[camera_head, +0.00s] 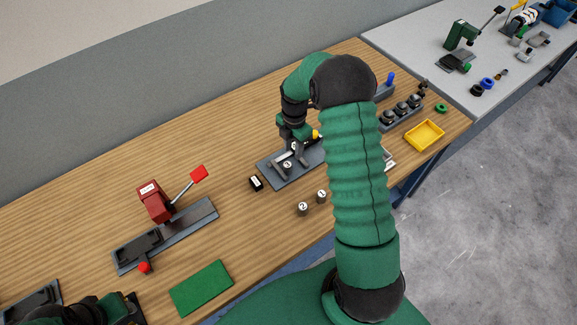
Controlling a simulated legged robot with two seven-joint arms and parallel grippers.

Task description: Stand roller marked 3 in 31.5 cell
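My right arm reaches over the table, and its gripper (294,141) is low over a grey fixture plate (285,181). A small roller with a white number disc (295,147) is at its fingertips; whether the fingers hold it is unclear. Another numbered roller (287,165) stands on the plate just in front; I cannot read either number surely. Roller 2 (303,209) and roller 1 (321,196) stand on the wood in front of the plate. My arm hides the plate's right part. My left arm shows at the bottom left; its fingers are not clear.
A small black block with a white label (256,183) sits left of the plate. A red lever press (155,202) on a grey base and a green mat (201,288) are further left. A yellow tray (425,135) and a rack of dark knobs (401,113) are at right.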

